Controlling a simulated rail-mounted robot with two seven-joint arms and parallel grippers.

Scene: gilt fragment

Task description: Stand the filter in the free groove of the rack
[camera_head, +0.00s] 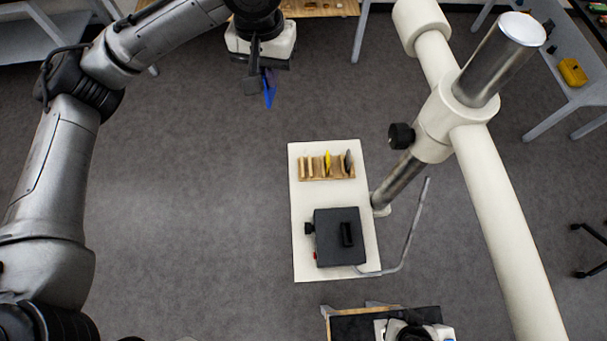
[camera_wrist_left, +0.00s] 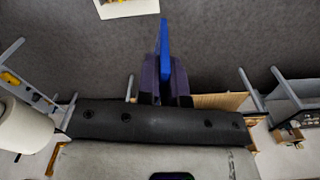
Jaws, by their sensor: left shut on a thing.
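The blue filter (camera_head: 270,92) is a thin plate seen nearly edge-on at the top of the head view. My left gripper (camera_head: 261,83) is shut on it, in the air and well away from the rack. In the left wrist view the filter (camera_wrist_left: 165,42) sticks out beyond the dark fingers (camera_wrist_left: 165,75). The wooden rack (camera_head: 313,178) stands at the far end of a white board; a yellow plate (camera_head: 327,160) and a dark plate (camera_head: 348,159) stand in it, and its left part looks empty. What looks like my right gripper (camera_head: 412,331) is cut off at the bottom edge, fingers hidden.
The white board (camera_head: 301,262) also carries a black box (camera_head: 330,220) with a handle. A pale stand with a metal post (camera_head: 400,178) and a bent rod (camera_head: 412,228) rises right beside it. Grey floor lies open to the left.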

